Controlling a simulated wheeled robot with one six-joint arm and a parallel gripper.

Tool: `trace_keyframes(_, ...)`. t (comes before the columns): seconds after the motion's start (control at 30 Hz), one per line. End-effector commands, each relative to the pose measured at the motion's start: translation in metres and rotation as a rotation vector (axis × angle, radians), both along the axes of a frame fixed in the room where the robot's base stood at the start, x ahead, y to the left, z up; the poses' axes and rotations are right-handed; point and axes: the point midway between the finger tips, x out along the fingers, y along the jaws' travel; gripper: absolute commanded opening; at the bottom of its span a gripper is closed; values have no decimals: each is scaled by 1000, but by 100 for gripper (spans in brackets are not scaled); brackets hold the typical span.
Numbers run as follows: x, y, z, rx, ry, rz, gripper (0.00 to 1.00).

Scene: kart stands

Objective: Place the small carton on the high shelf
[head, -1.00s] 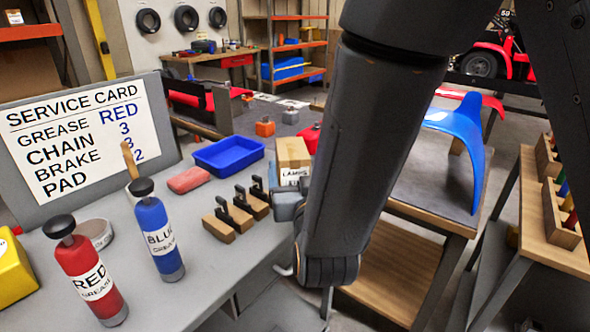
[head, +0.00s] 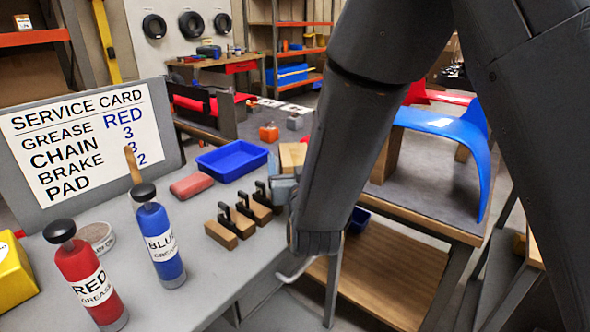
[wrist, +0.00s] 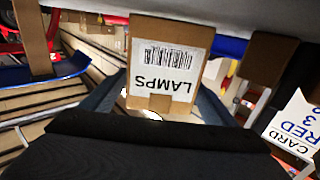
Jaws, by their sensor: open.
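The small carton (head: 293,155) is brown cardboard and stands on the grey bench, partly hidden behind my arm in the head view. In the wrist view the carton (wrist: 170,38) appears upside down, with a white LAMPS label and barcode facing me. My gripper (wrist: 160,100) is open, with one finger towards each side of the carton's lower part. I cannot tell whether the fingers touch it. In the head view my gripper (head: 283,188) is mostly hidden by the forearm. Orange shelf boards (head: 38,38) show at the upper left; I cannot tell whether this is the high shelf.
A blue tray (head: 232,160), a red block (head: 190,186) and several black-handled wooden blocks (head: 240,218) are close to the carton. Red (head: 88,275) and blue (head: 160,245) grease bottles stand in front. A blue fender (head: 440,120) lies on the table at right.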

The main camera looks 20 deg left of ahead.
Motion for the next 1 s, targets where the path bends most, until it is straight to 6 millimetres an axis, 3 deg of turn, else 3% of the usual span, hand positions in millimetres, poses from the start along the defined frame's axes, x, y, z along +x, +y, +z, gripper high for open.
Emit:
trace_keyframes(0.2,0,0,0,0,0,0,77)
trace_keyframes(0.57,0,0,1,2,-1,1,16)
trace_keyframes(0.83,0,0,3,2,-1,1,16)
trace_keyframes(1.0,0,1,15,4,-4,1,16)
